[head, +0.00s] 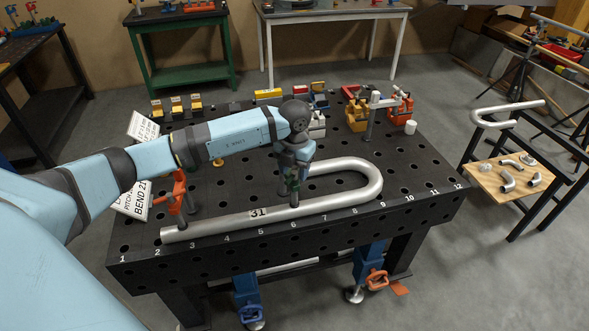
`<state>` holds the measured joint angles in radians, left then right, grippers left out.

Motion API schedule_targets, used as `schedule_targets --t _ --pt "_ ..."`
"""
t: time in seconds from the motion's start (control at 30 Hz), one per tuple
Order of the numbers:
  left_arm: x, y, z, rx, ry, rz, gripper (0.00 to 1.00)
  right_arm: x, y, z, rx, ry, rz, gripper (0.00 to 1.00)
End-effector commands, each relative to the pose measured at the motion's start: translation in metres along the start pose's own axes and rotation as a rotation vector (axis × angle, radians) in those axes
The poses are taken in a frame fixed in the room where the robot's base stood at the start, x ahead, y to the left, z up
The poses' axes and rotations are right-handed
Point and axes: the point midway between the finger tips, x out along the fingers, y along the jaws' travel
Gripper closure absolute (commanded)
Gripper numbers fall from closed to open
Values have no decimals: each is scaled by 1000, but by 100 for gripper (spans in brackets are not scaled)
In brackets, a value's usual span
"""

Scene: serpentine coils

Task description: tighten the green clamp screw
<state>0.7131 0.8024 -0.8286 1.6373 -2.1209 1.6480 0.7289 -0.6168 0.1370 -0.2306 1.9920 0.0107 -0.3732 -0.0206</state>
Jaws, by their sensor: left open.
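A bent silver pipe (225,223) lies in a U shape along the front of the black perforated table (420,196), with a tag reading 31 on its front leg. My left gripper (297,168) points down over this leg, right of the tag. It is open. A slim dark greenish clamp (295,198) stands upright at the pipe below it. The gripper covers the top of this clamp, so I cannot tell whether the fingers touch the screw. My right gripper is not in view.
An orange clamp (179,192) stands near the pipe's left end. White signs (132,202) stand at the table's left edge. Yellow, red and grey fixtures (357,114) line the back. A side cart (490,178) with pipe pieces is at right. The table's right front is clear.

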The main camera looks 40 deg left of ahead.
Motion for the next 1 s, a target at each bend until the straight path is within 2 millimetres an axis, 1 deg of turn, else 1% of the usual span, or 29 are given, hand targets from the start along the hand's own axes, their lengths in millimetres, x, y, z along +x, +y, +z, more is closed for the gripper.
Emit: schedule_targets --t 0.07,0.17,0.4,0.5,0.6,0.7,0.8,1.0 --pt "-7 0 1 0 -4 -1 51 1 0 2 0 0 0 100" --pt "-23 0 1 1 -6 0 51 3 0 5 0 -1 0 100" --pt "-79 0 1 2 -7 -1 51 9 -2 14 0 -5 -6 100" --pt "-100 0 1 0 -7 -1 51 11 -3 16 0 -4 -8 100" --pt "-117 0 1 -1 -6 -1 51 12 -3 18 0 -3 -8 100" --pt "-128 0 0 0 -4 -1 51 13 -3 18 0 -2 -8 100" --pt "-134 0 0 0 -3 0 51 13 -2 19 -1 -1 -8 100" --pt "-136 0 0 0 -1 0 51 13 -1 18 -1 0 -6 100"
